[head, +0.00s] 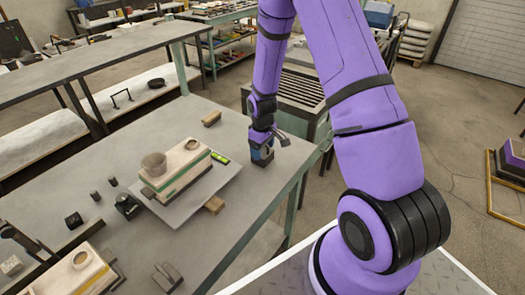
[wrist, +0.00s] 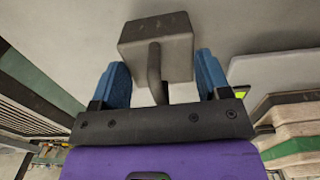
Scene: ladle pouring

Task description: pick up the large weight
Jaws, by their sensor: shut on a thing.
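The large weight (wrist: 158,45) is a dark grey block with a bent rod handle, seen in the wrist view. My gripper (wrist: 162,75) has its two blue fingers on either side of the weight's handle and is shut on the weight. In the head view my gripper (head: 262,153) points down at the right part of the grey table (head: 240,115). The weight is mostly hidden behind the fingers there, and I cannot tell whether it touches the table.
A layered beige mold (head: 180,165) with a round cup (head: 153,165) stands on a grey plate (head: 222,188), left of my gripper. A yellow-green level (head: 220,157) lies beside it. A wood block (head: 212,118) lies behind. Small dark pieces (head: 127,206) stand to the left.

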